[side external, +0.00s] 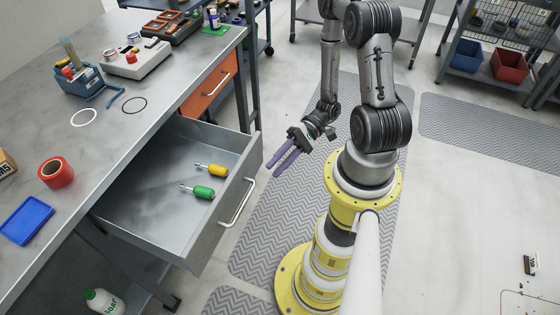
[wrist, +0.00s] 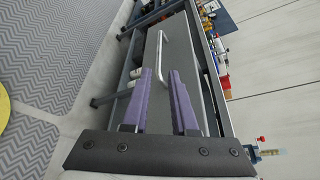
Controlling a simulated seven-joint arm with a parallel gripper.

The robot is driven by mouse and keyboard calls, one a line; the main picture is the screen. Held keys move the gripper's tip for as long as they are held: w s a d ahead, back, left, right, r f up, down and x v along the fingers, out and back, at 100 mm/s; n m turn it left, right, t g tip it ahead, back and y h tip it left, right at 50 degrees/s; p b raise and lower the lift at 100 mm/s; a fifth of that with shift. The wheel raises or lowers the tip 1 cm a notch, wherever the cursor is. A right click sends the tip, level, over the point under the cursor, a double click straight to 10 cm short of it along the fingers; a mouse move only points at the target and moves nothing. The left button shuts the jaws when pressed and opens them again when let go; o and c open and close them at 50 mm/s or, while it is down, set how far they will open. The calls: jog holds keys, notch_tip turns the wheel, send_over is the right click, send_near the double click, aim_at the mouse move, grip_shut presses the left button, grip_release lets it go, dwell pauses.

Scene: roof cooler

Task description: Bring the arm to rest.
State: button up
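My gripper (side external: 273,171) hangs over the patterned floor mat, to the right of the open drawer (side external: 222,225) and apart from it. Its two purple fingers also show in the wrist view (wrist: 161,72), with an empty gap between them, so it is open and holds nothing. The drawer is pulled out from the bench. A yellow-handled screwdriver (side external: 217,170) and a green-handled screwdriver (side external: 204,192) lie inside it. The drawer front with its bar handle (wrist: 166,58) shows beyond my fingers in the wrist view.
The workbench (side external: 135,120) holds a red tape roll (side external: 56,172), a blue tray (side external: 26,221) and a blue tool holder (side external: 80,81). An orange drawer (side external: 210,88) is closed. Shelving with bins (side external: 508,61) stands at the back right. The floor mat (side external: 262,232) beside the drawer is clear.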

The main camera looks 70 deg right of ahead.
jog(key=shift+s+d, duration=0.15)
jog(key=shift+d, duration=0.25)
jog(key=w+a+r+n+g+h, duration=0.2)
jog(key=r+n+g+h, duration=0.15)
jog(key=r+n, duration=0.4)
jog(key=w+a+r+n+g+h, duration=0.25)
jog(key=r+n+h, duration=0.2)
jog(key=r, duration=0.65)
jog(key=s+d+r+m+t+h, duration=0.1)
jog(key=s+d+r+t+h, duration=0.1)
jog(key=s+r+t+h, duration=0.4)
jog(key=shift+s+r+m+h, duration=0.3)
jog(key=shift+s+r, duration=1.1)
jog(key=shift+r, duration=1.25)
